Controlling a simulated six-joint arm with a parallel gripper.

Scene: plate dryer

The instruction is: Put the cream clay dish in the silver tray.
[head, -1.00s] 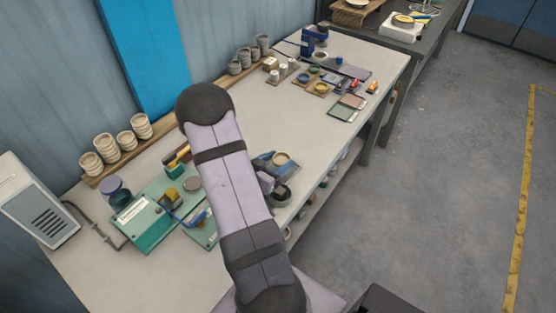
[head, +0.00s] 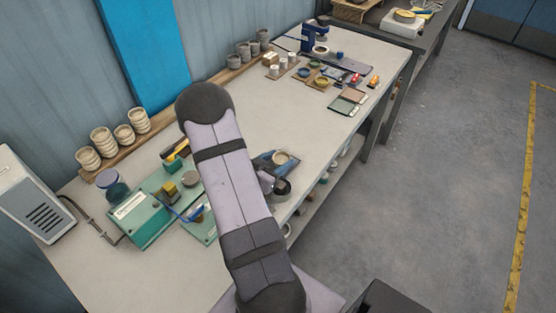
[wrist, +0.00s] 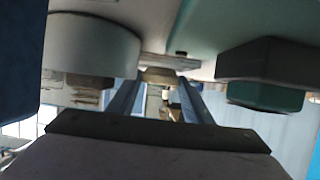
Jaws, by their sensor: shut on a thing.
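My gripper (head: 277,160) is partly hidden behind my arm in the head view. Its blue-grey fingers are shut on a small round cream dish (head: 281,157), held near the bench's front edge. In the wrist view my two fingers (wrist: 160,95) reach forward, with a pale cream piece (wrist: 158,75) between their tips; it is too small and blurred to show the grip in detail. I cannot pick out the silver tray with certainty; a flat grey tray-like plate (head: 352,64) lies toward the bench's far end.
A green box unit (head: 140,220) stands left of my arm, with small tools beside it. Stacked cream cups (head: 103,142) line the wall side. Small bowls and coloured tiles (head: 347,101) lie toward the far end. The bench middle (head: 255,105) is mostly clear.

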